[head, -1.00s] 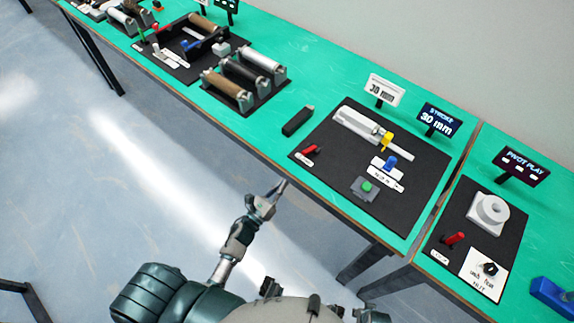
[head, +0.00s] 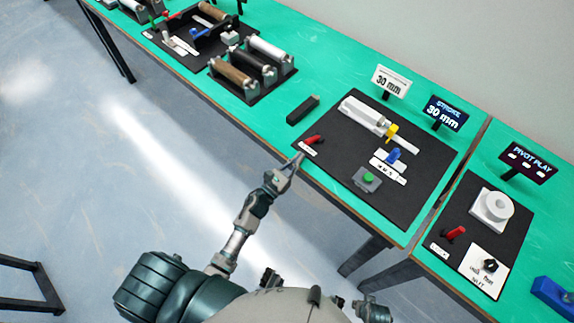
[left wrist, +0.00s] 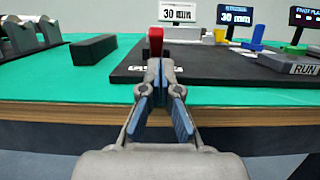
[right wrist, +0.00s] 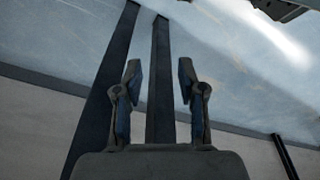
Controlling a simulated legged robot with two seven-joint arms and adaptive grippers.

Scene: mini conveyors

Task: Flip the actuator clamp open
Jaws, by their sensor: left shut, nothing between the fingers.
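A black mat (head: 408,208) on the green table carries the white actuator (head: 362,113) with its rod. A small red lever (head: 314,140), which looks like the clamp, sits at the mat's left front corner beside a white label too small to read. It also shows in the left wrist view (left wrist: 155,36), standing just beyond my fingertips. My left gripper (head: 299,158) is shut and empty, at the table's front edge just short of the lever. I cannot tell whether they touch. My right gripper (right wrist: 160,75) is open and empty, with floor behind it.
A yellow part (head: 391,132), a blue knob (head: 393,155) and a green button (head: 368,177) are on the same mat. A black block (head: 302,110) lies left of the mat. Signs (head: 445,113) stand behind. The pivot station (head: 493,207) is at right.

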